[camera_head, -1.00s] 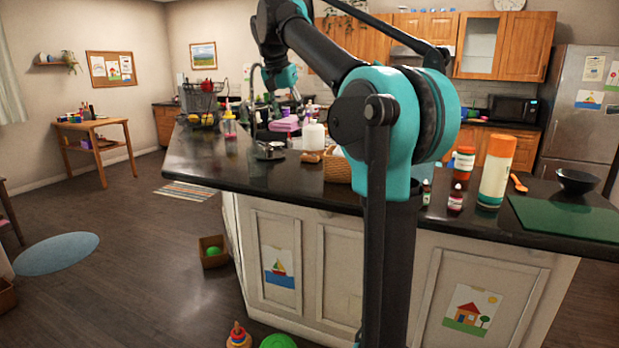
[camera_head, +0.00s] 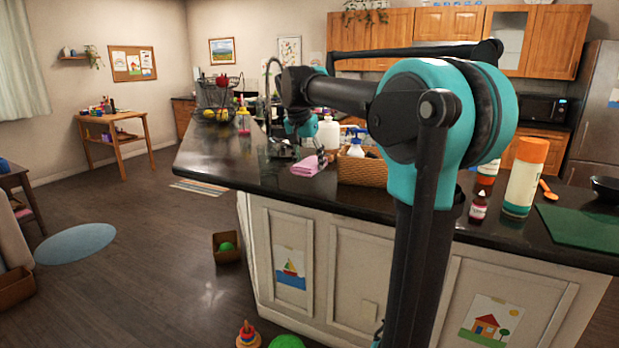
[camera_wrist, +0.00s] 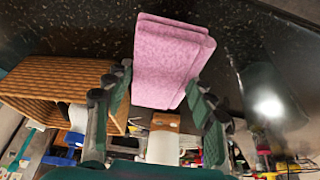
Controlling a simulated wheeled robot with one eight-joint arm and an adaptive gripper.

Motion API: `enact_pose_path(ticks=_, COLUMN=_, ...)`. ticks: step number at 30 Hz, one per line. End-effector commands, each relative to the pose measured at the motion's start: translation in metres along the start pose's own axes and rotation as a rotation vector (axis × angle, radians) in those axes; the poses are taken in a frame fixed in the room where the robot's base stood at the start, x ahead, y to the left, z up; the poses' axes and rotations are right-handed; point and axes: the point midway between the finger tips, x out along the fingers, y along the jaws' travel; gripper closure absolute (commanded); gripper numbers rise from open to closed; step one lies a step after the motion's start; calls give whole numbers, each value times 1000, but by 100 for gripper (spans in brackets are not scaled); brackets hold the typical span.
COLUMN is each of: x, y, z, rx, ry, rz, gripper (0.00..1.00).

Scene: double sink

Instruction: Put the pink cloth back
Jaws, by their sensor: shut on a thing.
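The folded pink cloth (camera_head: 305,166) is at the counter's front edge, left of the wicker basket (camera_head: 362,168). My gripper (camera_head: 321,152) is at the cloth, with its fingers pointing down, and is small and partly hidden in the head view. In the wrist view the cloth (camera_wrist: 172,55) lies between the two fingers of my gripper (camera_wrist: 160,84), which is shut on it. The cloth extends past the fingertips over the dark speckled counter (camera_wrist: 80,25). I cannot tell whether the cloth touches the counter. The wicker basket (camera_wrist: 60,80) is just left of the fingers.
A white bottle (camera_head: 327,132) and a faucet (camera_head: 271,85) stand behind the cloth. A wire fruit rack (camera_head: 215,100) is at the far left end. The counter's left part (camera_head: 215,160) is clear. An orange-capped bottle (camera_head: 525,175) stands to the right.

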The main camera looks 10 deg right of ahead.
Motion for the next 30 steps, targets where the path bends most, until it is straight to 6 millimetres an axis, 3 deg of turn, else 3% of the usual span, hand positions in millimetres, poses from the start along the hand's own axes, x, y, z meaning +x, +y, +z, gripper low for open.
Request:
enact_pose_path(ticks=15, x=48, y=0, z=20, rx=0, ry=0, rz=0, gripper=72)
enact_pose_path(ticks=26, x=52, y=0, z=21, rx=0, ry=0, rz=0, gripper=72)
enact_pose_path(ticks=27, x=52, y=0, z=21, rx=0, ry=0, rz=0, gripper=40)
enact_pose_path(ticks=30, x=52, y=0, z=21, rx=0, ry=0, rz=0, gripper=28)
